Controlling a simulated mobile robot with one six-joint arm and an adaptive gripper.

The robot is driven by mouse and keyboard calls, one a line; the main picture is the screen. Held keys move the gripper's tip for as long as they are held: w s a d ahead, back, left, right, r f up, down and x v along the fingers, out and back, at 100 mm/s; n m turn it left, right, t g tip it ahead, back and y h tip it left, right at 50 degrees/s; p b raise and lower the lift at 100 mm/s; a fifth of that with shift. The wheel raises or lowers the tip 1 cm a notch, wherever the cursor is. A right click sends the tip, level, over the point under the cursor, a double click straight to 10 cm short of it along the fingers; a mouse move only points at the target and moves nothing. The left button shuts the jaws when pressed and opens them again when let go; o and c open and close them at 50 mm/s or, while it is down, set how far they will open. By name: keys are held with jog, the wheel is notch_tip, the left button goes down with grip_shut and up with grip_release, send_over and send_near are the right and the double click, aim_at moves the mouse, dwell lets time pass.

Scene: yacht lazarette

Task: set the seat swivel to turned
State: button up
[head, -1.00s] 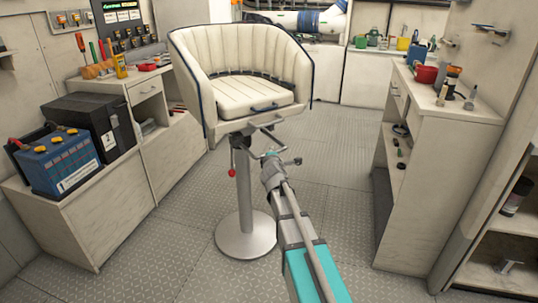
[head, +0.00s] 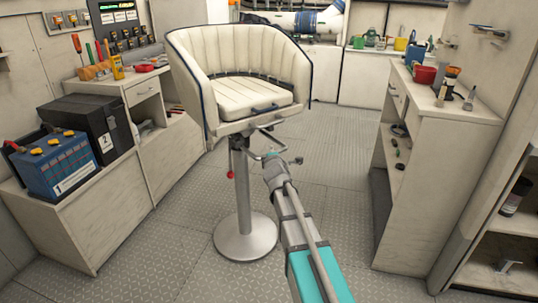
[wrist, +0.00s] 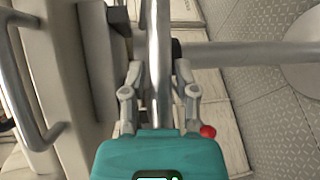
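The cream seat (head: 240,90) stands on a metal pedestal (head: 244,200) with a round base. A metal bar (wrist: 158,40) lies between my gripper's fingers in the wrist view. My gripper (head: 274,160) is under the front of the seat. In the wrist view my gripper (wrist: 159,75) has its fingers apart on either side of the bar, with what look like narrow gaps. A lever with a red knob (head: 231,174) hangs beside the column; the knob also shows in the wrist view (wrist: 207,131). The finger contact is too small to tell in the head view.
A low cabinet on the left carries a blue battery (head: 58,163) and a black box (head: 92,125). A counter (head: 450,115) with cups and bottles stands on the right. The checkered metal floor (head: 340,150) is clear between the seat and the right counter.

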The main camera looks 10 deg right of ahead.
jog(key=shift+o, duration=0.6)
jog(key=shift+d, duration=0.1)
